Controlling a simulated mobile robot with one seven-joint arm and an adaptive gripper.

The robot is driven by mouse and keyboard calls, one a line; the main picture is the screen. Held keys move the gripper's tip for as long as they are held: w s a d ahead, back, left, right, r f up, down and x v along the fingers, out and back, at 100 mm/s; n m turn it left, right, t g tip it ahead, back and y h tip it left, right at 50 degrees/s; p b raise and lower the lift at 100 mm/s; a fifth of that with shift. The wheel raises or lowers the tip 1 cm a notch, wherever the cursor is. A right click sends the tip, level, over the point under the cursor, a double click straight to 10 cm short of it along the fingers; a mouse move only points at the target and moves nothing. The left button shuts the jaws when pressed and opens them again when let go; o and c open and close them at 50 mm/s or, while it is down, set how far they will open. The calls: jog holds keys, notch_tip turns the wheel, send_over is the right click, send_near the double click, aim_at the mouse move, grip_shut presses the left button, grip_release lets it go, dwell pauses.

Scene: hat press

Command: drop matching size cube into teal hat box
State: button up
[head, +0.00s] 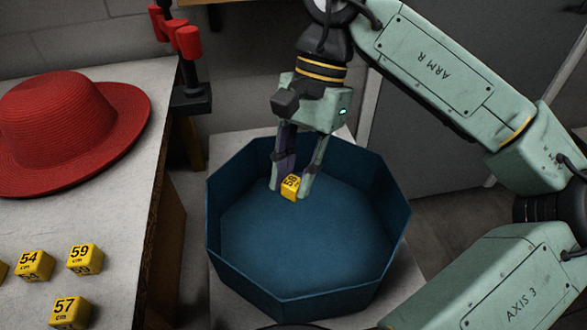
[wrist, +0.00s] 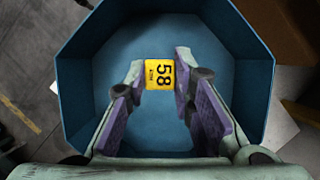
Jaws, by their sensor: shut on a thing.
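A yellow cube (head: 290,186) marked 58 is between the fingertips of my gripper (head: 288,190), which is shut on it. The cube also shows in the wrist view (wrist: 160,75), with its number 58 turned sideways between the purple-padded fingers. The teal hat box (head: 245,287) is an open eight-sided box with a dark blue-teal look. The gripper and cube are over the box opening, within its outline; the exact height of the cube above the floor is hard to tell. The box also surrounds the fingers in the wrist view (wrist: 85,95). Its inside looks empty.
A table (head: 130,200) at the left holds a red hat (head: 70,120) and several yellow cubes, marked 54 (head: 35,265), 59 (head: 84,258) and 57 (head: 70,312). A dark stand with red knobs (head: 187,42) rises behind the table.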

notch_tip(320, 180, down, 19)
jog(key=b, duration=1.4)
jog(key=shift+f+b, duration=0.45)
jog(key=shift+b, duration=0.1)
dwell(0.3)
jog(key=o, duration=0.9)
jog(key=shift+c, duration=0.2)
